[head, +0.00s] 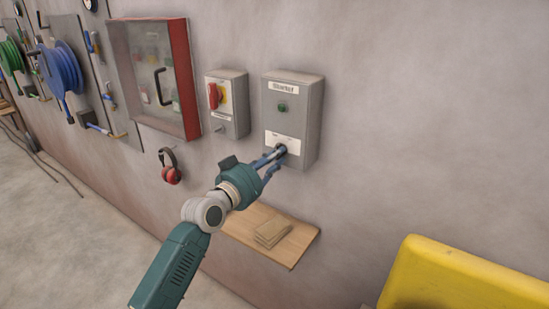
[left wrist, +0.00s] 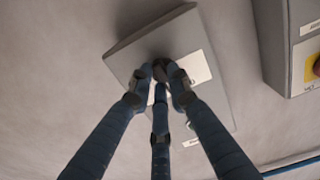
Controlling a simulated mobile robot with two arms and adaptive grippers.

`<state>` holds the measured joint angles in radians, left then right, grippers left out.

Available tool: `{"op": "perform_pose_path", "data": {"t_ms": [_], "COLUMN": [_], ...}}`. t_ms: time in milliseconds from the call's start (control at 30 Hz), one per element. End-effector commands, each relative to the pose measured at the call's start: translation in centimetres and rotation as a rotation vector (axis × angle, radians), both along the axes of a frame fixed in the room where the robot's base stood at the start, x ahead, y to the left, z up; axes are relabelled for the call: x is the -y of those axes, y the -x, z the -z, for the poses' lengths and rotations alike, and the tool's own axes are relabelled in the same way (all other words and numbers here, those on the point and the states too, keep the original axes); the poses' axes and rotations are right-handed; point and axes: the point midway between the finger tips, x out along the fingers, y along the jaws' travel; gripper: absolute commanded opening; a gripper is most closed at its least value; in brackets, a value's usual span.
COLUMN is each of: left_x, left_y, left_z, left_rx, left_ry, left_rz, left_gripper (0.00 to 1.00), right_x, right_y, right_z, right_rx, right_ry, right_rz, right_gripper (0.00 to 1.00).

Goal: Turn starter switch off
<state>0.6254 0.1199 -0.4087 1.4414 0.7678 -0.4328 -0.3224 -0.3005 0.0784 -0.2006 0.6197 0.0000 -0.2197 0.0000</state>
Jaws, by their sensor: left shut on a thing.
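The grey starter box (head: 306,125) is on the wall, labelled "Starter" at its top. A green round light or button (head: 281,107) sits on its upper face. The dark starter switch knob (head: 281,149) is on the white plate low on the box, partly hidden by my fingers. My left gripper (head: 274,159) reaches in from the left and is shut on the knob. In the left wrist view its blue fingers (left wrist: 160,75) close around the dark knob in front of the box (left wrist: 135,52). Which way the knob points cannot be told. My right gripper is not in view.
A grey box with a red rotary switch on yellow (head: 214,95) is left of the starter box. Further left is a red-framed cabinet (head: 187,78). Red ear defenders (head: 171,168) hang below. A wooden shelf (head: 293,250) is underneath. A yellow object (head: 455,278) stands at lower right.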

Motion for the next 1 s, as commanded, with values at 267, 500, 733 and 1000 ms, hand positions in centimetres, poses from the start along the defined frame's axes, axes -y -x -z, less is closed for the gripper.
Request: {"op": "perform_pose_path", "data": {"t_ms": [267, 500, 733, 1000], "left_x": [0.09, 0.16, 0.12, 0.14], "left_y": [0.06, 0.08, 0.08, 0.09], "left_z": [-0.12, -0.2, -0.17, -0.14], "left_rx": [-0.136, -0.217, -0.259, -0.274], "left_ry": [0.199, 0.321, 0.384, 0.404], "left_rz": [0.0, 0.0, -0.001, -0.001], "left_gripper": [0.0, 0.0, 0.0, 0.0], "right_x": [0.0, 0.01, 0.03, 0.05], "right_y": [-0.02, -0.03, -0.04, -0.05], "right_z": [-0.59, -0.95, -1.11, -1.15], "right_rx": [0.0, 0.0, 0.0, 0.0], "right_ry": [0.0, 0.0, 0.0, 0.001], "right_rz": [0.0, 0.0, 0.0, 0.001], "right_gripper": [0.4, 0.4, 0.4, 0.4]}}
